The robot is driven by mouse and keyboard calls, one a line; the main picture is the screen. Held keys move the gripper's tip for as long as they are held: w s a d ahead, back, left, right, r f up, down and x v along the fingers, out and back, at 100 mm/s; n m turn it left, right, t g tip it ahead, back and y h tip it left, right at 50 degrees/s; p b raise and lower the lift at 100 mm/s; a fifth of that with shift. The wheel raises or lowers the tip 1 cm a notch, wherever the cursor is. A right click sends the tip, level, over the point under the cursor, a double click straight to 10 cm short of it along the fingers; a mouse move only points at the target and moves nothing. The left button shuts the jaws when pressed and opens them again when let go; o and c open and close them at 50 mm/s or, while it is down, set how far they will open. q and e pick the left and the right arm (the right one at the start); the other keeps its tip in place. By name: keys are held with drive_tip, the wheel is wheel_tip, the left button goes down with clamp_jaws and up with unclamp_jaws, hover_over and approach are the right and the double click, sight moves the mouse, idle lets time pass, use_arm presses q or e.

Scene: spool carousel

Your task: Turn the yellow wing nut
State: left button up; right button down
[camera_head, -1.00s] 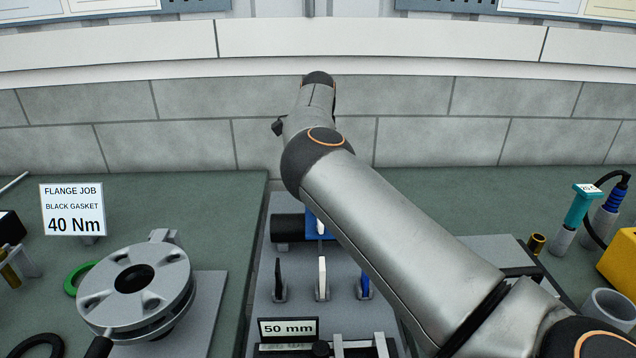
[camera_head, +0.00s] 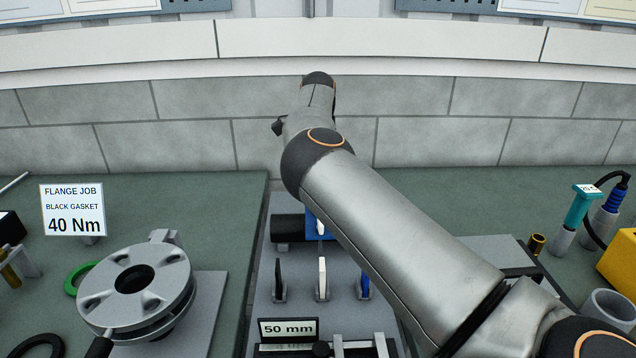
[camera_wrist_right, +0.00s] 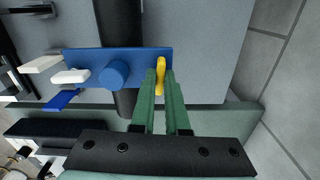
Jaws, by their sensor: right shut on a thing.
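In the right wrist view, the yellow wing nut (camera_wrist_right: 160,84) stands at the right end of a blue block (camera_wrist_right: 135,57). The green fingers of my right gripper (camera_wrist_right: 160,73) are shut on it, one on each side. A round blue knob (camera_wrist_right: 113,75) sits on the same block, left of the fingers. In the head view, part of the blue block (camera_head: 316,229) shows beside my right arm. That arm hides the wing nut and the right gripper there. My left gripper is in neither view.
Black, white and blue upright pieces (camera_head: 322,278) stand in front of the block, behind a "50 mm" sign (camera_head: 288,329). A grey flange (camera_head: 140,285) sits at the left. A teal-handled tool (camera_head: 578,208) and a yellow box (camera_head: 619,259) stand at the right. A block wall closes the back.

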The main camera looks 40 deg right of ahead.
drive_tip(key=m+p, duration=0.1)
drive_tip(key=m, duration=0.3)
drive_tip(key=shift+r+p, duration=0.1)
drive_tip(key=shift+p, duration=0.25)
drive_tip(key=m+p, duration=0.1)
drive_tip(key=m, duration=0.3)
drive_tip(key=shift+m, duration=0.3)
drive_tip(key=m+p, duration=0.1)
drive_tip(key=m, duration=0.3)
drive_tip(key=shift+m, duration=0.3)
drive_tip(key=m, duration=0.4)
drive_tip(key=shift+m, duration=0.3)
drive_tip(key=c, duration=0.9)
unclamp_jaws()
